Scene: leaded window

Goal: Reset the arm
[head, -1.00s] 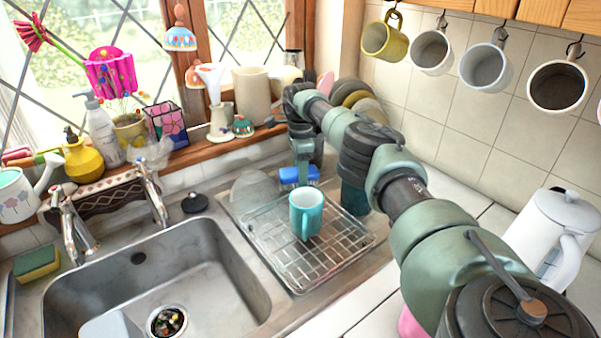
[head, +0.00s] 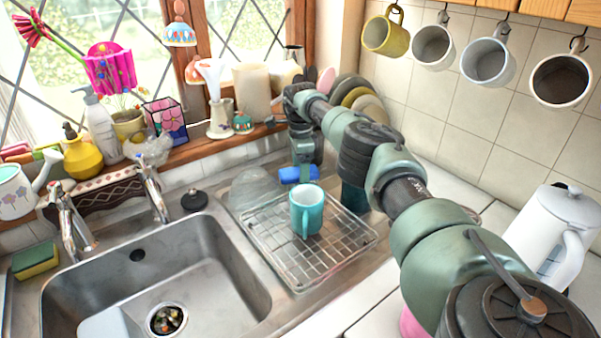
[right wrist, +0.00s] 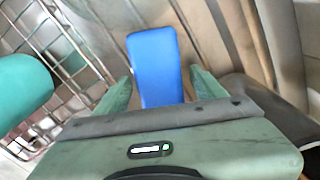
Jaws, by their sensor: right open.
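My right gripper (head: 305,172) reaches down behind the dish rack, at the back of the counter. In the right wrist view the gripper (right wrist: 161,78) is open, with its green fingers apart. A blue block-like thing (right wrist: 155,48) lies between and beyond the fingertips, with gaps at both sides. It also shows beside the gripper in the head view (head: 289,175). Whether a finger touches it I cannot tell. My right arm stretches from the lower right across the counter. My left gripper is not in view.
A teal mug (head: 306,212) stands on the wire dish rack (head: 340,250), close to the gripper. A clear bowl (head: 252,188) is left of it. A white kettle (head: 550,235) stands at right. Mugs hang above, including a yellow one (head: 383,37). The sink (head: 200,285) is at left.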

